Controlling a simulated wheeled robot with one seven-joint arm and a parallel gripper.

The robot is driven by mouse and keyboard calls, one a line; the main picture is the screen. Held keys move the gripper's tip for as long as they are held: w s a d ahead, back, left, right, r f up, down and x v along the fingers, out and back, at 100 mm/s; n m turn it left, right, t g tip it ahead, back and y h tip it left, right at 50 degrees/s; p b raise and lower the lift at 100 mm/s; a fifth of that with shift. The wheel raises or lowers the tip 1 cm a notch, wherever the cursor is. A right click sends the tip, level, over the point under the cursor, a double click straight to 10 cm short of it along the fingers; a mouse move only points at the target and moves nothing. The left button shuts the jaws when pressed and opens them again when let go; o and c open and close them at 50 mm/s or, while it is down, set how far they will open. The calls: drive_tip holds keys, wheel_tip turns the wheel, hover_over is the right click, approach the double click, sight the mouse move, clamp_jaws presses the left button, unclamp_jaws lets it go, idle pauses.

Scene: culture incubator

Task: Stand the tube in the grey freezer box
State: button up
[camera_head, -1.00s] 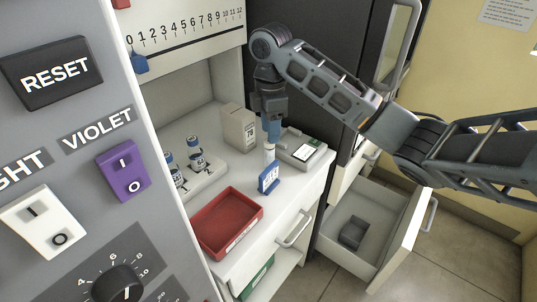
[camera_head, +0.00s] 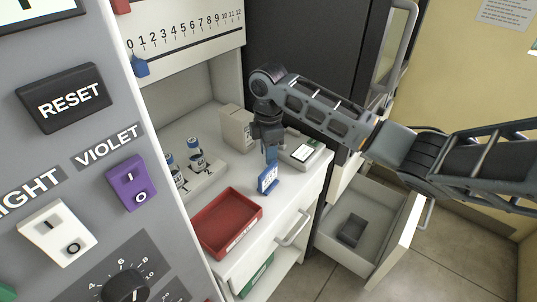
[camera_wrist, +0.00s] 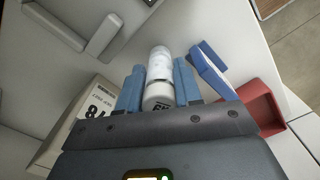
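In the wrist view a white tube (camera_wrist: 159,66) lies between the two blue fingers of my gripper (camera_wrist: 158,88), with little or no gap on either side. I cannot tell whether the fingers press on it. In the head view my gripper (camera_head: 271,155) points down, low over the white counter, behind a small blue stand (camera_head: 268,180). The tube is hidden there. A small dark grey box (camera_head: 351,231), seemingly the freezer box, sits in the open drawer (camera_head: 383,214) at lower right. My gripper is well to the left of it and higher.
A red tray (camera_head: 228,222) lies in front of the blue stand. A beige carton (camera_head: 237,128) stands behind left of my gripper, and a flat device (camera_head: 305,151) lies to its right. Capped vials (camera_head: 195,155) stand in a white rack at left. The drawer has bare floor around the grey box.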

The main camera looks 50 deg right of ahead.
clamp_jaws()
drive_tip(key=shift+r, duration=0.1)
